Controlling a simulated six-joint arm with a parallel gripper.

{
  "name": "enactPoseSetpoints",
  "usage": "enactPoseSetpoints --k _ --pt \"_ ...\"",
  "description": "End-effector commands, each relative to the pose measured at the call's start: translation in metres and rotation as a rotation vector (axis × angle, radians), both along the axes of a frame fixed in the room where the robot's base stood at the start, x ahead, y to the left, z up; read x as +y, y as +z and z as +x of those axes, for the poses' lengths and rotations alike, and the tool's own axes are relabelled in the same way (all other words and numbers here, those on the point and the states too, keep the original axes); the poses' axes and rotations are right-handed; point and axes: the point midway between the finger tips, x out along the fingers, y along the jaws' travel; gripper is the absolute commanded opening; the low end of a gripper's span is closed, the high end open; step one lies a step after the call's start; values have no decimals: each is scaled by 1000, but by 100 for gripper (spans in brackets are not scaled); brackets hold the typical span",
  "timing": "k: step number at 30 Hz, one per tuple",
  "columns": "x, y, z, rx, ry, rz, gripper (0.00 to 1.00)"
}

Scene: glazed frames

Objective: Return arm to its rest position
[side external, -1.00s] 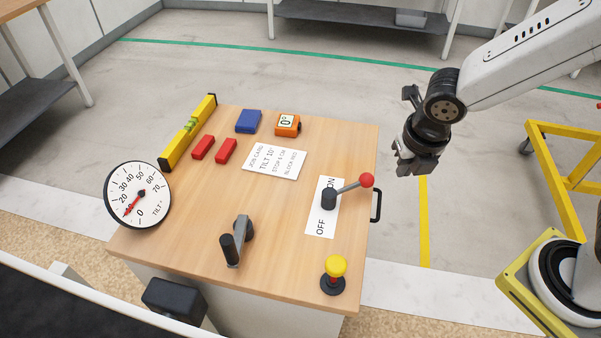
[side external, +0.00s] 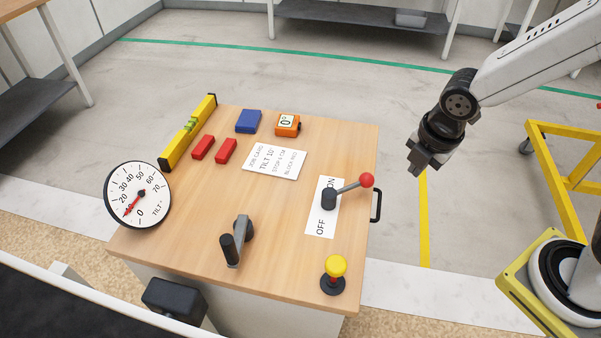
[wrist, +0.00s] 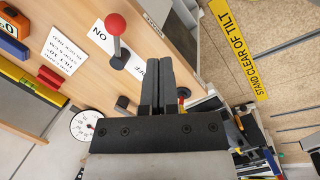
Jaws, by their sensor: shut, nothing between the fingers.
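My gripper (side external: 424,170) hangs in the air beyond the right edge of the wooden table (side external: 200,240), apart from everything, with its fingers together and empty. In the wrist view my gripper (wrist: 158,62) shows its two fingers side by side with nothing between them. The lever with a red knob (side external: 366,180) stands on the OFF/ON plate (side external: 320,222) and leans toward the right. The knob also shows in the wrist view (wrist: 115,24).
On the table are a yellow level (side external: 188,133), two red blocks (side external: 203,147), a blue block (side external: 248,121), an orange 0° display (side external: 288,124), a job card (side external: 274,160), a crank (side external: 236,242) and a yellow button (side external: 335,267). A tilt dial (side external: 138,195) stands at the left.

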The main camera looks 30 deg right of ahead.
Motion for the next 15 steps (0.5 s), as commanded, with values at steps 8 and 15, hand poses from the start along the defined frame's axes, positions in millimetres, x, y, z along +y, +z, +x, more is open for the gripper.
enactPoseSetpoints --k 8,15 --pt "-16 -4 -3 -22 -495 119 0" --pt "-28 -8 -5 -38 -924 222 0"
